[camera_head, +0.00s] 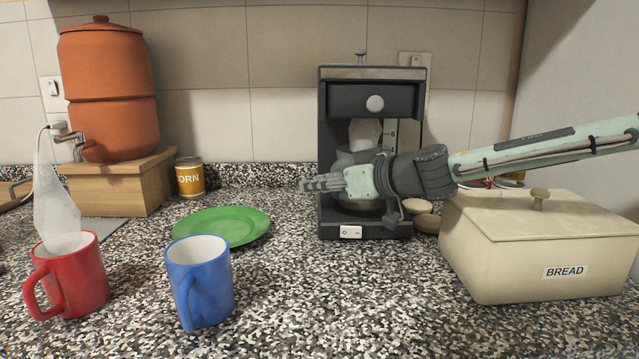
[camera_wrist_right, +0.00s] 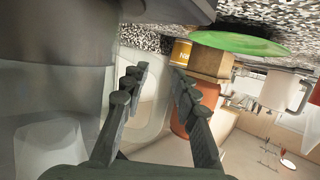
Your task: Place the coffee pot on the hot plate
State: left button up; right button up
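The dark coffee machine (camera_head: 373,72) stands against the back wall. A clear coffee pot (camera_head: 357,203) is in its bay, low over the base where the hot plate would be. My right gripper covers much of the pot, and I cannot tell whether the pot touches the plate. My right gripper (camera_head: 312,185) reaches in from the right across the front of the bay. In the right wrist view its fingers (camera_wrist_right: 160,78) are apart, with the pot's see-through handle (camera_wrist_right: 157,105) between or just behind them; contact is unclear. My left gripper is not in view.
A cream bread box (camera_head: 490,265) stands right of the machine. A green plate (camera_head: 222,226), a blue mug (camera_head: 212,285) and a red mug (camera_head: 85,275) are to the left. An orange dispenser (camera_head: 108,95) sits on a wooden stand (camera_head: 115,190). The front middle counter is clear.

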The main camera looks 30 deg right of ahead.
jog(key=shift+r, duration=0.1)
jog(key=shift+r, duration=0.15)
jog(key=shift+s+d+r, duration=0.15)
jog(key=shift+s+r, duration=0.1)
jog(key=shift+s, duration=0.4)
jog(key=v, duration=0.3)
jog(key=shift+s+d+r, duration=0.1)
jog(key=shift+s, duration=0.25)
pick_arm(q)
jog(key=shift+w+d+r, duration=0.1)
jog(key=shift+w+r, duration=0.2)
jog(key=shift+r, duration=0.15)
pick_arm(e)
jog(key=shift+v, duration=1.15)
